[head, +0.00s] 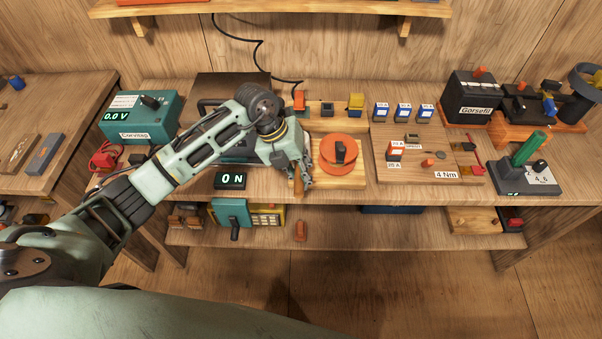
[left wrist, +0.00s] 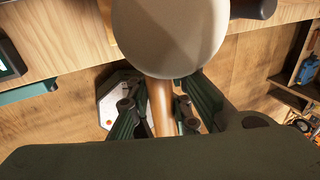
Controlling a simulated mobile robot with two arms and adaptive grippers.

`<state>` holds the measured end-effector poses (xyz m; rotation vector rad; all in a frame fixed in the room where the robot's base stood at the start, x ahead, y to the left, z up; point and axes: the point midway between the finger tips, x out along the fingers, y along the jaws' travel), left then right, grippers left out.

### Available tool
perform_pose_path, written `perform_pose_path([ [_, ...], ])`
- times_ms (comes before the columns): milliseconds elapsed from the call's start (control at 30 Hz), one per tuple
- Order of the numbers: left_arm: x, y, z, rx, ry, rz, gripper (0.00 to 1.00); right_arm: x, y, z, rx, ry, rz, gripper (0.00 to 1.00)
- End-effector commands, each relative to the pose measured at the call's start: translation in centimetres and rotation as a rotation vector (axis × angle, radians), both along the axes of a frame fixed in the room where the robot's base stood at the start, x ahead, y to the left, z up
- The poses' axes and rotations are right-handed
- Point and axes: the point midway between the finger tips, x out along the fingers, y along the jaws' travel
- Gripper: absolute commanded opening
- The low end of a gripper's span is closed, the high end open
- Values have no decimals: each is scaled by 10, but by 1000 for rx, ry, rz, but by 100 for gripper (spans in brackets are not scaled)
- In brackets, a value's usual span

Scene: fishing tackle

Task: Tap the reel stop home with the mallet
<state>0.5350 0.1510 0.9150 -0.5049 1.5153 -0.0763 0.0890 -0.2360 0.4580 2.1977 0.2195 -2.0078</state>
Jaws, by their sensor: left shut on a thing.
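My left gripper (head: 304,180) is shut on the wooden handle of the mallet (left wrist: 160,105), over the front edge of the bench. In the left wrist view the mallet's pale rounded head fills the top middle, with the handle running down between the fingers. In the head view only a bit of brown handle (head: 298,186) shows and the head is hidden by the gripper. Just right of the gripper, an orange reel (head: 336,167) lies on a light wooden board, with a dark upright piece (head: 340,152) on it. I cannot tell whether that piece is the reel stop.
A display reading 0 N (head: 231,179) stands left of the gripper. A teal supply (head: 140,118) stands at the left and a black battery box (head: 473,97) at the back right. A shelf runs below the bench.

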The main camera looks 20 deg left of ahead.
Motion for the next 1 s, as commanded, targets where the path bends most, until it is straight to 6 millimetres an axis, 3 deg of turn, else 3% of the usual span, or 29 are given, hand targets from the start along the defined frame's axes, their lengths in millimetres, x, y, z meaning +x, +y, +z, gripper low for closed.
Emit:
perform_pose_path([
  [33, 1, 0, 13, 0, -4, -1, 0, 0, 0, 11, 0, -1, 0, 40],
  [200, 1, 0, 25, 0, -3, -1, 0, 0, 1, 19, 1, -1, 0, 40],
  [867, 1, -3, 23, -38, -27, 4, 0, 0, 1, 11, 1, -1, 0, 40],
  [1000, 1, -3, 10, -37, -26, 4, 0, 0, 1, 1, 1, -1, 0, 40],
])
